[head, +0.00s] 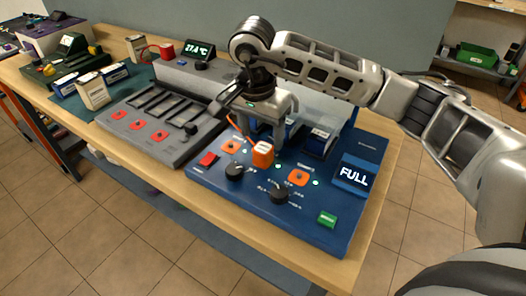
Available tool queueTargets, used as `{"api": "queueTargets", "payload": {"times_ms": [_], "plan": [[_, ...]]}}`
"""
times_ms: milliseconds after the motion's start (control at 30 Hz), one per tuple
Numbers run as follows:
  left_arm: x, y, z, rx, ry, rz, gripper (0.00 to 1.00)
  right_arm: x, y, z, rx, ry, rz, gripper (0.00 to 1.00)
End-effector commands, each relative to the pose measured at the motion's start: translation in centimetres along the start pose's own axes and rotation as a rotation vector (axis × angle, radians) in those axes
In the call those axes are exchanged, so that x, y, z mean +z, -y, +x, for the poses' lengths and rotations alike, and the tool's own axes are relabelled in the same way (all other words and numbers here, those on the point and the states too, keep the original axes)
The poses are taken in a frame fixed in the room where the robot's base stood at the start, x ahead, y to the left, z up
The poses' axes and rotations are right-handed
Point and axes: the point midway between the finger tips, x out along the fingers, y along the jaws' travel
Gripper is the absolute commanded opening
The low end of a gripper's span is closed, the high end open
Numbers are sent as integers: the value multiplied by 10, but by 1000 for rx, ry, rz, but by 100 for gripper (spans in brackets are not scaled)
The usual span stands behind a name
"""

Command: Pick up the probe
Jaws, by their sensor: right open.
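My right gripper (265,128) points down over the blue charger panel (225,178), its fingers apart. An orange block-shaped piece (263,153) with small pale marks stands just below and in front of the fingers. I cannot tell whether it is the probe, or whether the fingers touch it. No other thing is clearly the probe. A dark meter with a green face (72,42) stands at the far left. My left gripper is not in view.
The blue panel has black knobs (279,192), a FULL display (354,177) and a green button (327,219). A grey panel (125,149) with several slots lies to its left. White-and-blue battery packs (93,93) stand on a green mat. A thermometer display (197,50) stands behind.

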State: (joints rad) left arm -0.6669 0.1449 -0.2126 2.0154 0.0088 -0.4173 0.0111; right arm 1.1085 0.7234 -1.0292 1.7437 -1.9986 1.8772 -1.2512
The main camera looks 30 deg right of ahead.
Motion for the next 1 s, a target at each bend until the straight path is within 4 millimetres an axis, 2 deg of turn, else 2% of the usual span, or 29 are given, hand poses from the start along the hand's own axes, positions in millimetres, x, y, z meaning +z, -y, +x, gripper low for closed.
{"api": "queueTargets", "payload": {"times_ms": [167,267,400,700,733,800,900,967,1000], "plan": [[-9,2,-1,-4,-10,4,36,0,-1,13,4,2,0,62],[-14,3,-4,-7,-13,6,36,1,-3,29,5,3,0,62],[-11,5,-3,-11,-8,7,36,1,-2,48,2,1,1,62],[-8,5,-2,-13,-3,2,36,1,-2,55,-1,0,-1,62],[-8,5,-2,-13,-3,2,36,1,-2,55,-1,0,-1,56],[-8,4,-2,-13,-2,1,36,1,-2,55,-1,0,-1,37],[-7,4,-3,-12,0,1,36,1,-2,55,-1,0,0,13],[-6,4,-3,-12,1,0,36,1,-2,54,-1,0,0,13],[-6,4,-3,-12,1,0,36,1,-2,54,-1,0,0,9]]}}
